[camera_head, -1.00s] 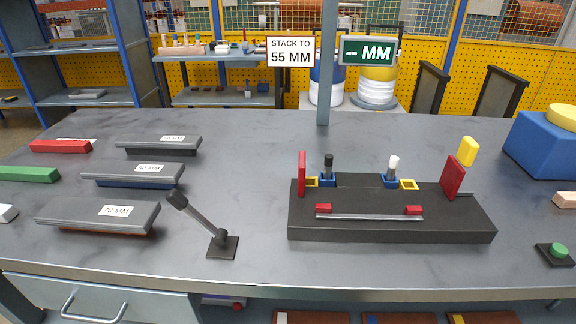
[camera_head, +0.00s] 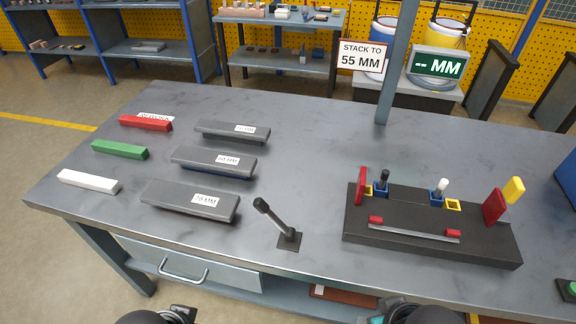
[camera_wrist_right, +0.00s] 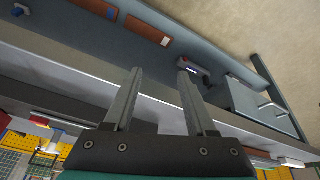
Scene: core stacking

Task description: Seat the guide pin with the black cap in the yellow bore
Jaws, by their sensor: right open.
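The guide pin with the black cap (camera_head: 384,177) stands upright in a blue square bore (camera_head: 380,193) at the back left of the black fixture (camera_head: 432,246). A yellow square bore (camera_head: 368,189) is just left of it, partly hidden by a red upright plate. Another yellow bore (camera_head: 453,205) lies right of a white-capped pin (camera_head: 442,187), which stands in a blue bore too. My right gripper (camera_wrist_right: 159,76) is open and empty in the right wrist view, below the tabletop's level near the bench front.
A black post with a tilted rod (camera_head: 277,219) stands left of the fixture. Grey labelled blocks (camera_head: 190,200) and red, green and white bars (camera_head: 89,181) lie further left. A red plate and yellow paddle (camera_head: 513,190) rise at the fixture's right end.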

